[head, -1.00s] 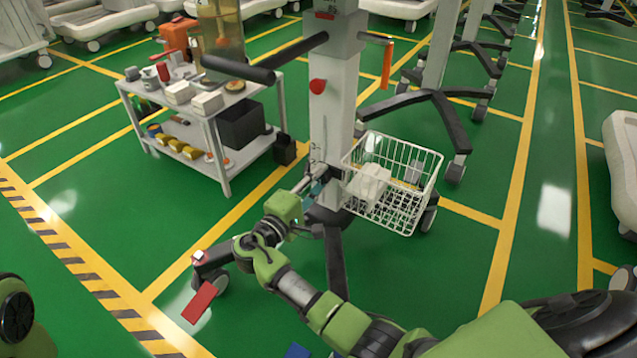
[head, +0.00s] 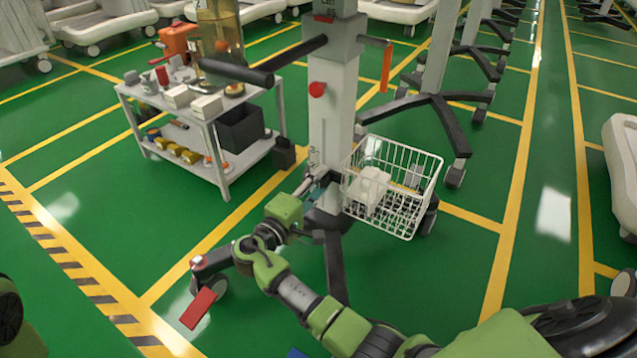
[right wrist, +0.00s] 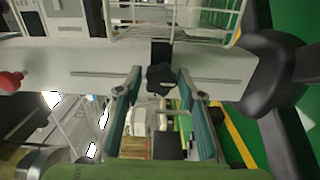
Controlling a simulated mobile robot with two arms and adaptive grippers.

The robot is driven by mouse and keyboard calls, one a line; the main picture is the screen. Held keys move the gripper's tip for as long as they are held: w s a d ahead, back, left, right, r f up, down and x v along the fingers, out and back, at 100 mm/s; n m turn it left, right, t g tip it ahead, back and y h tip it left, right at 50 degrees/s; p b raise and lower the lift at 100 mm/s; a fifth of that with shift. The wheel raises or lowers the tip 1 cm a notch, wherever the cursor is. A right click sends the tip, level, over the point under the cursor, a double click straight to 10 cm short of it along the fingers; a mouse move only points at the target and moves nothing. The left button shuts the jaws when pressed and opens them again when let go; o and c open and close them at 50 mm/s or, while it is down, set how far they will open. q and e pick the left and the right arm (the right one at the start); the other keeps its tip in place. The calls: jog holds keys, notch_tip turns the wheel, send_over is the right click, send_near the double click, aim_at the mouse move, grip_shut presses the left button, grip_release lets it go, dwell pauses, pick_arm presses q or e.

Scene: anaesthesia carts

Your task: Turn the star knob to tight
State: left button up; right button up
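The star knob (right wrist: 160,77) is black and lobed, and sits on the pale column (head: 333,125) of the cart in the right wrist view. My right gripper (right wrist: 160,73) is open, with one teal-padded finger on each side of the knob. A gap shows between the knob and each finger, so neither appears to touch it. In the head view my right gripper (head: 316,180) is at the lower part of the column, and the knob cannot be made out there. My left gripper is out of view.
A white wire basket (head: 415,190) hangs on the column right beside my right gripper. A red knob (head: 317,89) and a black handle bar (head: 237,70) are higher up. A loaded side trolley (head: 225,165) stands to the left. The dark wheeled base (head: 335,265) spreads below.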

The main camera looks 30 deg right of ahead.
jog(key=v, duration=0.7)
jog(key=shift+s+a, duration=0.15)
jog(key=shift+a, duration=0.05)
